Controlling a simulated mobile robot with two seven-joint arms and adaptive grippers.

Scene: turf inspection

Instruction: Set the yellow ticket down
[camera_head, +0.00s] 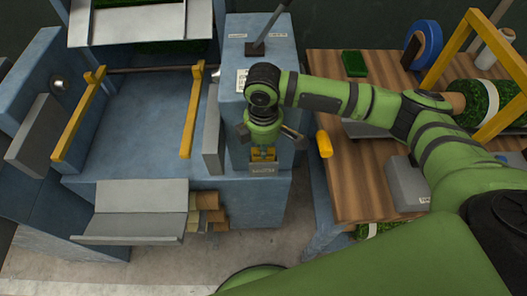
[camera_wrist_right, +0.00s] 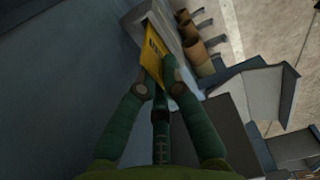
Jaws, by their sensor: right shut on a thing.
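My right gripper (camera_head: 263,152) points down in front of the blue machine cabinet (camera_head: 236,150). It is shut on the yellow ticket (camera_head: 257,154), just above or at a small grey labelled holder (camera_head: 263,168) on the cabinet's front. In the right wrist view, the fingertips (camera_wrist_right: 158,80) grip the near end of the yellow ticket (camera_wrist_right: 148,48), which bears dark print. The ticket lies along the grey holder (camera_wrist_right: 166,32); I cannot tell whether it rests in it. My left gripper is not in view.
A lever (camera_head: 268,30) stands on the cabinet top. A wooden bench (camera_head: 335,85) at the right holds a green turf block (camera_head: 354,63), a yellow cylinder (camera_head: 324,144) and a grey box (camera_head: 405,183). Brown rolls (camera_head: 206,215) stick out low on the left.

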